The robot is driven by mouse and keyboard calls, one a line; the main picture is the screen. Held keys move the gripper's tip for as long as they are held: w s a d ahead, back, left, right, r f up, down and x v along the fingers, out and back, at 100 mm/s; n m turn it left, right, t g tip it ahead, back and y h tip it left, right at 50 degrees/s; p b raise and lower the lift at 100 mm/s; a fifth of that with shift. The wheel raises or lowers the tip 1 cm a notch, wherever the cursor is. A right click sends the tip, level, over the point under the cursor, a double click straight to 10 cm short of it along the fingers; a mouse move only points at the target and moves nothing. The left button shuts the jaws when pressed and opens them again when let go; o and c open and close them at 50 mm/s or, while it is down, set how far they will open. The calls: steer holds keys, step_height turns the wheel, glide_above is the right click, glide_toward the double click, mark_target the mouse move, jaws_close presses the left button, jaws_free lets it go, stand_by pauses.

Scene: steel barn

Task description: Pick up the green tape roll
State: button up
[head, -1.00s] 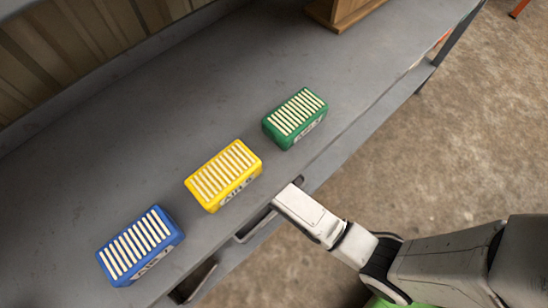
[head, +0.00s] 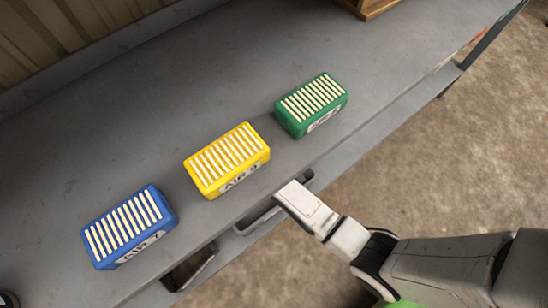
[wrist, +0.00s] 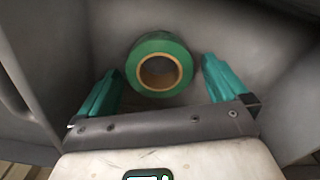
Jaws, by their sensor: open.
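The green tape roll (wrist: 160,42) shows in the wrist view with its brown core facing the camera, against a grey surface. My gripper (wrist: 161,68) is open, with one teal finger to the left of the roll and one to the right. The roll appears between and a little beyond the fingertips, and nothing is held. I cannot tell whether either finger touches it. In the head view the roll is not visible, and my arm's white end reaches the bench's front edge, with the fingers hidden.
A blue box (head: 130,226), a yellow box (head: 227,160) and a green box (head: 311,104) stand on the grey bench (head: 150,130). Metal handles (head: 258,218) line its front edge. A wooden object (head: 370,8) stands at the back. Bare floor lies to the right.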

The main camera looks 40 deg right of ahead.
steer(key=c, duration=1.1)
steer(key=shift+c, duration=0.2)
steer(key=shift+r, duration=0.2)
